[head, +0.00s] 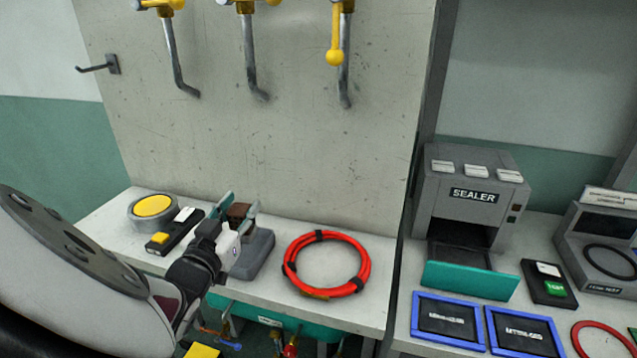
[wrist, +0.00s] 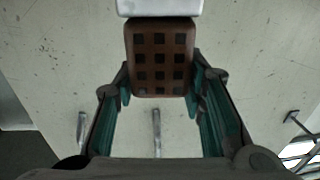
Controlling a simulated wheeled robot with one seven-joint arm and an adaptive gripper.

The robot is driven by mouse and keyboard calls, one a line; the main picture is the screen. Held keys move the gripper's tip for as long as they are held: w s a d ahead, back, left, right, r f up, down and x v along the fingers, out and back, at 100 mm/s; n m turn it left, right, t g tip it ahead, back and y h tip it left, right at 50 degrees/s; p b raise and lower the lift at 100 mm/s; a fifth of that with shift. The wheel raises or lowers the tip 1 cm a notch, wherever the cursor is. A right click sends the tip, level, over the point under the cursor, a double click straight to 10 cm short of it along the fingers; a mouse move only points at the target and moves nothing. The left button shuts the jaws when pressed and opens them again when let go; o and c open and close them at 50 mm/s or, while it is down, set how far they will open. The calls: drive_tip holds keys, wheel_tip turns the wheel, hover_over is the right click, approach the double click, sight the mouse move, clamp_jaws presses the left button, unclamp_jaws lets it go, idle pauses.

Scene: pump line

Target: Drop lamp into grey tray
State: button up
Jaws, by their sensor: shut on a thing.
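My gripper (head: 240,205) is above the left bench in the head view, with its teal fingers on either side of a brown block. In the wrist view this block, which I take for the lamp (wrist: 160,60), has a grid of dark squares and a pale part at its far end. My gripper (wrist: 159,88) is shut on it there. The lamp (head: 238,211) is partly covered by the fingers in the head view. A dark grey block-like thing (head: 257,252) lies on the bench just behind and below the gripper; I cannot tell if it is the grey tray.
A round grey tin with a yellow top (head: 153,206) and a black device with a yellow button (head: 172,234) lie left of my gripper. A red cable coil (head: 326,264) lies to the right. The sealer (head: 470,195) stands on the right bench. Hooked pipes hang on the panel (head: 270,150) behind.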

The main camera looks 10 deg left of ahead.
drive_tip(key=shift+w+f+b, duration=0.15)
drive_tip(key=shift+f+b, duration=0.9)
wheel_tip(320, 180, down, 4)
drive_tip(key=b, duration=0.4)
drive_tip(key=shift+r, duration=0.1)
drive_tip(key=o, duration=1.3)
drive_tip(key=shift+r, duration=0.1)
